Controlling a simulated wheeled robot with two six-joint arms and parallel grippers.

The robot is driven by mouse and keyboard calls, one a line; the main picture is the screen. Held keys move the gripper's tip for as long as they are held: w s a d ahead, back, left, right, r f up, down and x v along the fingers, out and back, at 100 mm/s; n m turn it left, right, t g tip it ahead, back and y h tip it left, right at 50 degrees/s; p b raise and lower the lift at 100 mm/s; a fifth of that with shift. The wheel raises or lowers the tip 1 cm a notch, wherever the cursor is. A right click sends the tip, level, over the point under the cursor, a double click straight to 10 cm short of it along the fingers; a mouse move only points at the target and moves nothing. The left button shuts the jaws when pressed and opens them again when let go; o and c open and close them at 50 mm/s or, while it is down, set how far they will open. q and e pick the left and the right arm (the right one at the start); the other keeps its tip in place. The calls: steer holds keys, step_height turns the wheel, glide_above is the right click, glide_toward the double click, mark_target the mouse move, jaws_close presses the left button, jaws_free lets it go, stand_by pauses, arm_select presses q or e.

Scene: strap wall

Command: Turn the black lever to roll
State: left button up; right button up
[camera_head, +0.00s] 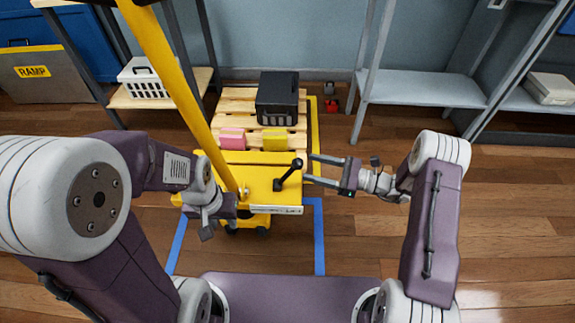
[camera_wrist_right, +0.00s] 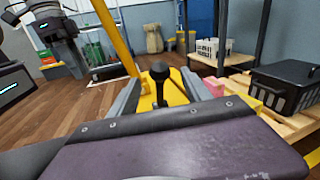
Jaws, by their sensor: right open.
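The black lever (camera_head: 289,174), with a round knob on top, stands tilted on the yellow machine deck (camera_head: 262,187). It also shows in the right wrist view (camera_wrist_right: 159,82), upright and between the lines of my two fingers. My right gripper (camera_head: 315,170) is open and empty, just right of the lever, its fingers pointing left toward it. The lever looks apart from the fingers. My left gripper (camera_head: 224,207) is at the deck's left side, close to the foot of the yellow pole (camera_head: 170,70); whether it holds anything is unclear.
A wooden pallet (camera_head: 236,104) behind the deck carries a black crate (camera_head: 278,98), a pink block (camera_head: 232,138) and a yellow block (camera_head: 275,140). Shelves stand left and right. The yellow pole slants up between my arms. Floor on the right is clear.

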mark_target(288, 174)
steer(key=b+x, duration=0.4)
steer(key=x, duration=0.4)
steer(key=shift+f, duration=0.2)
steer(key=shift+w+a+r, duration=0.1)
steer(key=shift+a+r, duration=0.05)
steer(key=shift+a, duration=0.25)
jaws_close()
stand_by(0.6)
